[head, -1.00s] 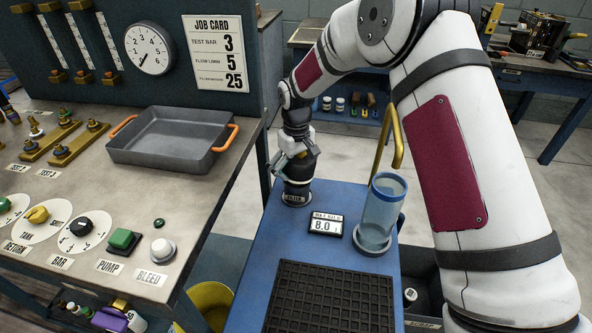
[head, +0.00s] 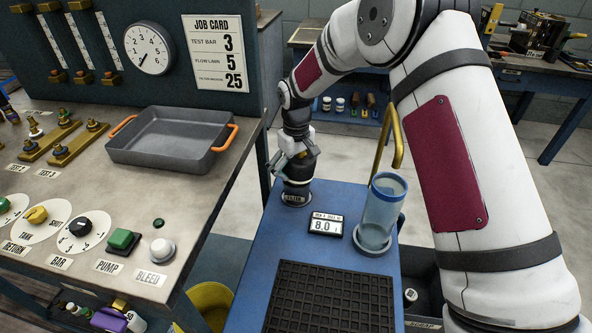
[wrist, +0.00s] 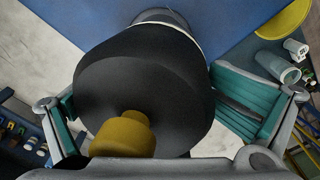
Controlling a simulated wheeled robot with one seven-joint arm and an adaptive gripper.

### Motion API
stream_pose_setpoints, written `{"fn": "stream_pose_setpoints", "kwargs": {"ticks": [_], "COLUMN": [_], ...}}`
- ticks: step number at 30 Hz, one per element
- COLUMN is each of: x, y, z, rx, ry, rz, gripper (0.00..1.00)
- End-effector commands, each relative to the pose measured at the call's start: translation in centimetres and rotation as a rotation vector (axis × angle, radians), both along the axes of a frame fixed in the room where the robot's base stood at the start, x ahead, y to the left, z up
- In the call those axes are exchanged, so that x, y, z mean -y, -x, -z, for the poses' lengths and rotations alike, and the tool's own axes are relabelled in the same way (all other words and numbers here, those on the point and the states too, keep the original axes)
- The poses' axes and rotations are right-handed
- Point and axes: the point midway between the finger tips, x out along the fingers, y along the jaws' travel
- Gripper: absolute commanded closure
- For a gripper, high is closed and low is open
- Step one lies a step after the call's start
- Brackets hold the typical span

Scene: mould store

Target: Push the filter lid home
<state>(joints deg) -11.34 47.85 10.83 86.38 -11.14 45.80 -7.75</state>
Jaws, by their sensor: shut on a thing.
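The black filter housing (head: 297,190) stands upright at the far left corner of the blue cart top, with a light label at its foot. My gripper (head: 298,170) points down over its top. In the wrist view the round black filter lid (wrist: 140,75) with a brass knob (wrist: 126,135) fills the space between my teal-padded fingers, and my gripper is shut on it. The lid is in line with the housing, but my fingers hide the joint in the head view. I cannot tell whether it sits fully down.
A black grid mat (head: 330,300) lies in front. A bench with a grey pan (head: 172,143) and controls is at left, beyond a gap.

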Motion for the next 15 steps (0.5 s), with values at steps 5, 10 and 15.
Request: {"fn": "stream_pose_setpoints", "kwargs": {"ticks": [5, 10, 15], "x": [1.0, 1.0, 0.9], "y": [0.5, 0.4, 0.5], "z": [1.5, 1.1, -1.4], "rx": [-0.02, -0.02, -0.016], "ry": [0.016, 0.016, 0.013], "rz": [0.004, 0.004, 0.005], "gripper": [0.0, 0.0, 0.0]}}
